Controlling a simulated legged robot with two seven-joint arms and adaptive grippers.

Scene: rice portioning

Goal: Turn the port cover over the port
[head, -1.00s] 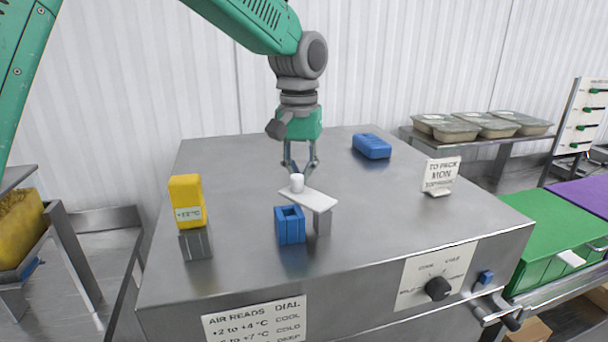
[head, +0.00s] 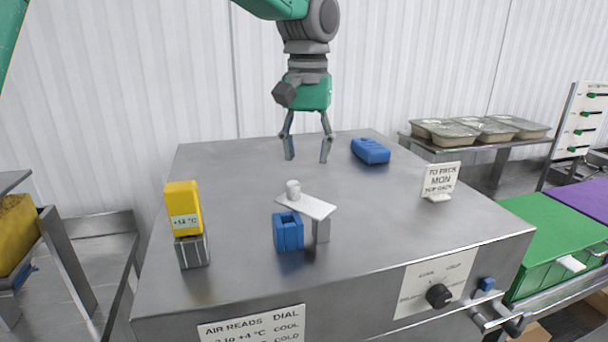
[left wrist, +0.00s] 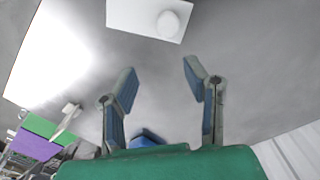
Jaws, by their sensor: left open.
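The port cover looks to be the flat white plate (head: 312,206) with a small white knob (head: 293,190) at its left end. The plate also shows at the top of the left wrist view (left wrist: 135,14), with the knob (left wrist: 168,24). My left gripper (head: 307,158) is open and empty, above and behind the plate. My right gripper is not in view. Whether the blue box is the port I cannot tell.
A yellow thermometer (head: 183,208) stands on a metal block at the left. A blue block (head: 371,151) lies at the back right, and a white sign (head: 440,181) stands at the right. A black dial (head: 438,295) is on the front panel. The steel top (head: 400,235) is mostly clear.

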